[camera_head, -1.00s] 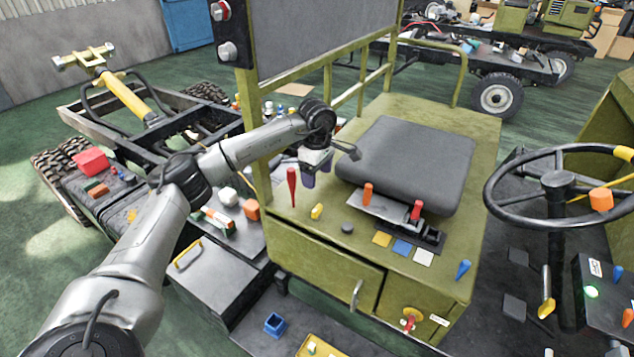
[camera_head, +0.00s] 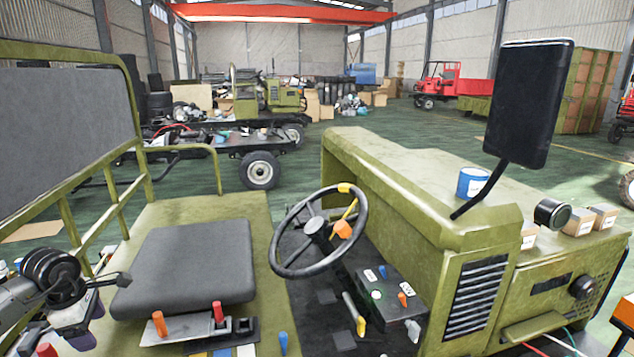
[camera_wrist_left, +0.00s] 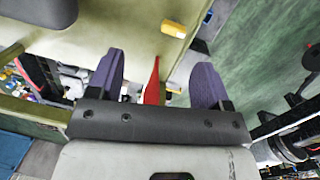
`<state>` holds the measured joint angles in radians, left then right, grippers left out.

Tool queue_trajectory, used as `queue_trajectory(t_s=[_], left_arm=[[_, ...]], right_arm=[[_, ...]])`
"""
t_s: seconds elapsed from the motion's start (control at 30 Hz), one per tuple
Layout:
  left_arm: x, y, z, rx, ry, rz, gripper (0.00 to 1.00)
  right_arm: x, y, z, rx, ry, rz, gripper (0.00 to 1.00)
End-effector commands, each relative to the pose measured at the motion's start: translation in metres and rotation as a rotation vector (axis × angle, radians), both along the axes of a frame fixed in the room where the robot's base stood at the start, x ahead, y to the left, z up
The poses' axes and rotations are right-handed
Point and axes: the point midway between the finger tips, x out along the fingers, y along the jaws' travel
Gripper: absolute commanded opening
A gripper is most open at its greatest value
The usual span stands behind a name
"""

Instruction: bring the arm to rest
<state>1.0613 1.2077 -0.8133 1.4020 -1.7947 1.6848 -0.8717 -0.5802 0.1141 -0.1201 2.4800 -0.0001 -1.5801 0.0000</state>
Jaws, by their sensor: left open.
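My left gripper (camera_head: 92,321) is at the lower left edge of the head view, beside the black seat (camera_head: 188,265). Its two purple fingers stand apart and nothing is gripped between them. In the left wrist view, the open fingers (camera_wrist_left: 159,78) frame a red tapered handle (camera_wrist_left: 152,84), which appears in the gap; I cannot tell how far beyond the fingers it is. The top of a red handle (camera_head: 47,350) also shows at the bottom left of the head view. My right gripper is not in view.
The olive chassis carries a steering wheel (camera_head: 318,230), a control panel (camera_head: 385,295) and an orange lever (camera_head: 159,323) near a red one (camera_head: 218,312). A blue can (camera_head: 472,182) stands on the hood below a black mirror (camera_head: 528,100). A yellow block (camera_wrist_left: 174,29) shows in the wrist view.

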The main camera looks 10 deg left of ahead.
Motion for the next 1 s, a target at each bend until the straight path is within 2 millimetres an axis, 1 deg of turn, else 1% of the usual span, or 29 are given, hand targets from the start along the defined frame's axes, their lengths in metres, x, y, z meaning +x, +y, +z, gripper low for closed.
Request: queue_trajectory(t_s=[0.07,0.1,0.17,0.2,0.27,0.3,0.37,0.47,0.5,0.57,0.6,0.63,0.67,0.7,0.77,0.8,0.87,0.9,0.93,1.0], left_arm=[[0.022,-0.004,0.004,-0.039,-0.134,0.059,0.72],[0.034,-0.009,0.009,-0.078,-0.214,0.092,0.72],[0.053,-0.017,0.018,-0.151,-0.337,0.141,0.72],[0.065,-0.023,0.026,-0.209,-0.418,0.171,0.72],[0.082,-0.035,0.04,-0.302,-0.535,0.212,0.72],[0.092,-0.043,0.052,-0.371,-0.611,0.238,0.72],[0.104,-0.057,0.072,-0.482,-0.719,0.274,0.72],[0.118,-0.078,0.111,-0.688,-0.887,0.336,0.72],[0.121,-0.086,0.128,-0.777,-0.951,0.363,0.72],[0.123,-0.096,0.157,-0.917,-1.041,0.404,0.72],[0.123,-0.101,0.176,-1.015,-1.096,0.431,0.72],[0.121,-0.104,0.191,-1.089,-1.137,0.453,0.72],[0.119,-0.108,0.206,-1.168,-1.173,0.475,0.72],[0.116,-0.112,0.225,-1.273,-1.219,0.506,0.72],[0.109,-0.117,0.253,-1.44,-1.275,0.553,0.72],[0.104,-0.12,0.27,-1.556,-1.304,0.588,0.72],[0.094,-0.124,0.293,-1.735,-1.335,0.644,0.72],[0.088,-0.126,0.307,-1.856,-1.346,0.687,0.72],[0.082,-0.128,0.315,-1.946,-1.347,0.723,0.72],[0.072,-0.13,0.325,-2.152,-1.327,0.826,0.72]], right_arm=[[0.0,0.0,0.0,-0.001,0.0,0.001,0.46],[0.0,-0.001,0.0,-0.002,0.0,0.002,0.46],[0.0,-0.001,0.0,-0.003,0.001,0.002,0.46],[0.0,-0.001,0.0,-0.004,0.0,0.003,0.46],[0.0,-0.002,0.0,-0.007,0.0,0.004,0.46],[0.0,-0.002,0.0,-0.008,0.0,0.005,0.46],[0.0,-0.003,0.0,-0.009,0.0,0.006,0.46],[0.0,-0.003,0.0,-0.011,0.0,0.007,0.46],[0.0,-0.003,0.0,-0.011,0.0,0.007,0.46],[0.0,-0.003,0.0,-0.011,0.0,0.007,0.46],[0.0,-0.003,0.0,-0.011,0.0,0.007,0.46],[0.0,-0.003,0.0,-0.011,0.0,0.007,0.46],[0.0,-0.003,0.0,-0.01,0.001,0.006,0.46],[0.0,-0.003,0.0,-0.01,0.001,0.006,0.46],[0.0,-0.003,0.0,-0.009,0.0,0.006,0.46],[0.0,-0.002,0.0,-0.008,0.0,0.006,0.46],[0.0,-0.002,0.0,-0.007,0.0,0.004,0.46],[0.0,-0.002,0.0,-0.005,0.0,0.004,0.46],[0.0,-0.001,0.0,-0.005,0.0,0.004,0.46],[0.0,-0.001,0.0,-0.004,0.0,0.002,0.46]])
